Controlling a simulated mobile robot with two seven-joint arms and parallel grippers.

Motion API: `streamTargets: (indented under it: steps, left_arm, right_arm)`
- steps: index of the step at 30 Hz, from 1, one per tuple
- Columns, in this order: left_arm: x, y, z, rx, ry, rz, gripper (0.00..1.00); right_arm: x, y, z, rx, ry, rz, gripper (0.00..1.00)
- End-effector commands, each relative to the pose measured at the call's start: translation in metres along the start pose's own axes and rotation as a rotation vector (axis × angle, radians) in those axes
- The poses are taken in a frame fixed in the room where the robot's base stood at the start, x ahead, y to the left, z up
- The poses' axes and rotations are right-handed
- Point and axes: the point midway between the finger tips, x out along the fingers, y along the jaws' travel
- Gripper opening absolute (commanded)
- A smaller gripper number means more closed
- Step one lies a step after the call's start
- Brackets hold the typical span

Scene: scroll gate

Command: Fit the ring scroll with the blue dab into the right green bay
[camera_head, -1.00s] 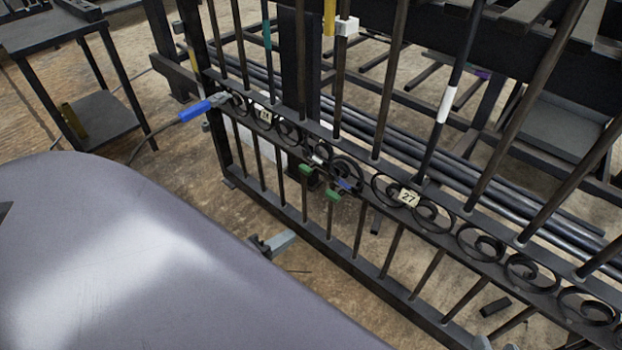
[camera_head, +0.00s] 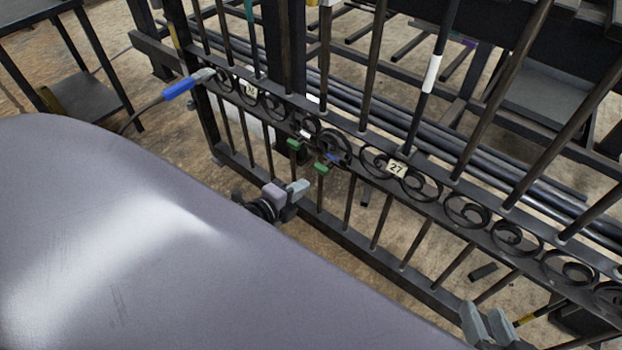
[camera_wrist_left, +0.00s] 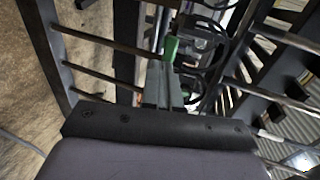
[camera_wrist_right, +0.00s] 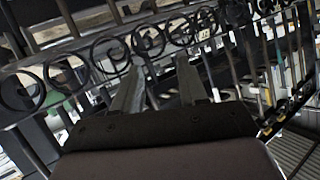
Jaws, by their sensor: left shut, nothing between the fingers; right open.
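The scroll with the blue dab (camera_head: 334,158) is a dark ring in the gate's scroll band, right of the middle post in the head view. Whether it is seated there cannot be told. Two green tabs (camera_head: 293,145) (camera_head: 321,168) stick out from the band just left of and below it. In the left wrist view, a green tab (camera_wrist_left: 171,48) stands just beyond my fingertips. My left gripper (camera_head: 297,188) is shut and empty, in front of the gate below the tabs. My right gripper (camera_head: 487,321) is open and empty, low at the right; its spread fingers (camera_wrist_right: 158,78) face the scroll band.
The black gate (camera_head: 450,186) has upright bars and a row of scrolls. Number plate 27 (camera_head: 397,168) is right of the tabs. A blue-handled tool (camera_head: 180,88) is at the gate's left end. A dark side table (camera_head: 30,14) stands at far left. Pipes (camera_head: 480,150) lie behind the gate.

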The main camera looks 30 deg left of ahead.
Motion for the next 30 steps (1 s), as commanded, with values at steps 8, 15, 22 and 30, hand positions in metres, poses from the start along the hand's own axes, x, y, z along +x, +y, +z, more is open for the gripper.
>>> streamTargets:
  steps: [8, 15, 22, 30]
  left_arm:
    - [0.034, -0.008, 0.000, 0.001, 0.000, 0.000, 0.00]
    - [0.044, -0.012, 0.000, 0.001, 0.000, 0.001, 0.00]
    - [0.044, -0.012, 0.000, 0.000, 0.000, 0.000, 0.00]
    - [0.058, -0.017, 0.000, 0.000, -0.001, -0.002, 0.00]
  right_arm:
    - [0.005, -0.004, -0.001, 0.025, 0.012, -0.026, 0.42]
    - [0.006, -0.007, -0.007, 0.033, 0.028, -0.035, 0.42]
    - [0.006, -0.007, -0.008, 0.034, 0.029, -0.036, 0.42]
    - [0.006, -0.008, -0.006, 0.036, 0.027, -0.037, 0.42]
